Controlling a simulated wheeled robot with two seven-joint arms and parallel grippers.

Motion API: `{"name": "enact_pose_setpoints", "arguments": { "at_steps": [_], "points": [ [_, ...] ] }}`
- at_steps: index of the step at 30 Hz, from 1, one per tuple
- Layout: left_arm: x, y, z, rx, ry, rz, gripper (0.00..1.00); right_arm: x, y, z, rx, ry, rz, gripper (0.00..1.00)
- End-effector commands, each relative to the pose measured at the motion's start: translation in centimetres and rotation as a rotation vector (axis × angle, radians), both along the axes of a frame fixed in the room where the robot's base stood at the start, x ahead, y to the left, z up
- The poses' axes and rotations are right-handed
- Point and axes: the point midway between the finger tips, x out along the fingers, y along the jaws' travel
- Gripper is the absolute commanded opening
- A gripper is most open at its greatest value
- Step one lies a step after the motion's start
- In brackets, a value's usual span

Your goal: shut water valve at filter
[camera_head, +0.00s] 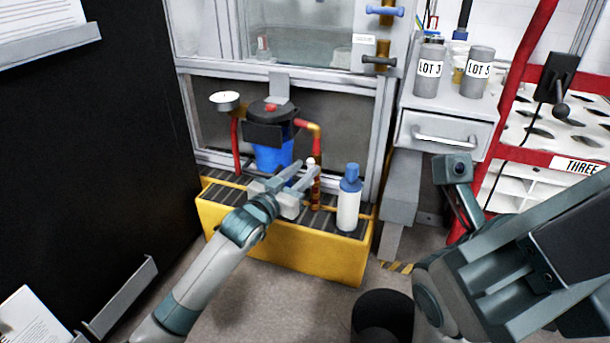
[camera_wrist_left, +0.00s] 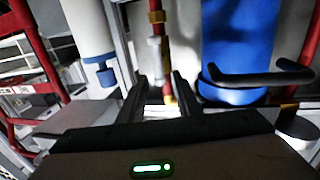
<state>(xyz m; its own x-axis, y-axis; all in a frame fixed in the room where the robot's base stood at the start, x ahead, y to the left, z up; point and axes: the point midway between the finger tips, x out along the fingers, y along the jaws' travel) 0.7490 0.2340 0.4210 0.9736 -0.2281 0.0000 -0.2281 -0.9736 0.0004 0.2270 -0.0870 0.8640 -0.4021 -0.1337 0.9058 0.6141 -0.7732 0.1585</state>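The water filter (camera_head: 272,154) has a blue housing, a black head and a red cap. Its blue housing also shows in the left wrist view (camera_wrist_left: 238,45). A red and yellow pipe (camera_head: 316,140) runs down its right side; a pipe with brass and pale fittings (camera_wrist_left: 157,45) shows in the wrist view. My left gripper (camera_head: 308,172) is in front of this pipe. Its two fingers (camera_wrist_left: 160,88) are apart, with the pipe seen beyond the gap and nothing clearly gripped. The valve handle is not clearly made out. My right arm (camera_head: 530,265) is at the right; its fingertips are unclear.
A white bottle with a blue cap (camera_head: 349,198) stands close right of my left gripper, on the grate of a yellow tray (camera_head: 290,250). A gauge (camera_head: 225,101) is left of the filter. A drawer cabinet (camera_head: 445,135) and a red-framed rack (camera_head: 560,160) stand right.

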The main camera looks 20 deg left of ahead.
Motion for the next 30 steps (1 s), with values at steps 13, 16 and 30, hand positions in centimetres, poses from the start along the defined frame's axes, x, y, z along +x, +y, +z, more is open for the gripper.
{"name": "enact_pose_setpoints", "arguments": {
  "at_steps": [13, 16, 30],
  "points": [
    [1.13, -0.3, 0.02, 0.0, 0.001, 0.0, 0.31, -0.4, -0.07, -0.05, 0.0, -0.02, 0.001, 0.31],
    [1.12, -0.29, 0.03, 0.0, 0.001, 0.0, 0.26, -0.37, -0.1, -0.04, 0.001, -0.02, 0.0, 0.31],
    [1.1, -0.33, 0.22, 0.014, 0.0, 0.0, 0.0, -0.05, -0.13, 0.25, 0.003, -0.005, -0.002, 0.31]
  ]
}}
